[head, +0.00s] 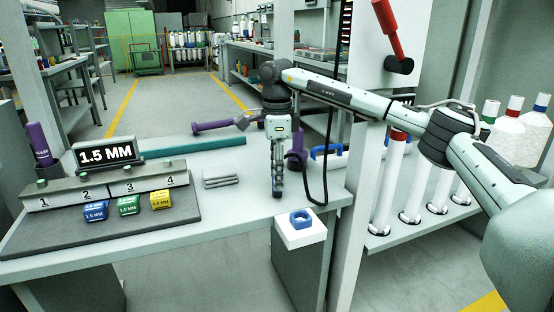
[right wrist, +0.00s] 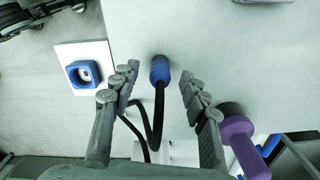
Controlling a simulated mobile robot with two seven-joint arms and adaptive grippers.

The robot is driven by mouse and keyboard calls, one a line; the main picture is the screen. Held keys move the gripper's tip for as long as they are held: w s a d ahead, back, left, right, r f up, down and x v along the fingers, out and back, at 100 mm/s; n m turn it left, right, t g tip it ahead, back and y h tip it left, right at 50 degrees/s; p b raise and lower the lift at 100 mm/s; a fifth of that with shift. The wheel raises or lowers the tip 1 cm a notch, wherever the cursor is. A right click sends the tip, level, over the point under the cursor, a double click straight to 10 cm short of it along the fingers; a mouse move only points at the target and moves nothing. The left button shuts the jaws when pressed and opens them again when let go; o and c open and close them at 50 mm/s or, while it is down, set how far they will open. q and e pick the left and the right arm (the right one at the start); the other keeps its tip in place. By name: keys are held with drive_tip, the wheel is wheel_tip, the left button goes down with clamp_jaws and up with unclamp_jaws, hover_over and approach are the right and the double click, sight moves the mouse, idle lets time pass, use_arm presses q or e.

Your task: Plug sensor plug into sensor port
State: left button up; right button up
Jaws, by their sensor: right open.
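The sensor plug (right wrist: 160,69) is a blue cylinder on a black cable, seen between my finger tips in the right wrist view. In the head view I cannot make the plug out behind my fingers; its black cable (head: 324,180) hangs just right of them. My right gripper (head: 277,192) is open and points down over the bench; its fingers (right wrist: 159,76) stand either side of the plug, with gaps. The sensor port (head: 301,217) is a blue ring on a white block at the bench's front edge, right of and nearer than my gripper. It also shows in the right wrist view (right wrist: 84,74). My left gripper is not in view.
A purple tool (right wrist: 240,145) lies right of my fingers in the wrist view. A grey stack (head: 221,178) and a numbered rack (head: 105,184) with a "1.5 MM" sign are left on the bench. White tubes (head: 389,185) stand on the right shelf.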

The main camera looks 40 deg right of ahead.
drive_tip(key=shift+f, duration=0.85)
drive_tip(key=shift+c, duration=0.4)
clamp_jaws()
drive_tip(key=shift+r+p, duration=2.2)
drive_tip(key=shift+r, duration=0.35)
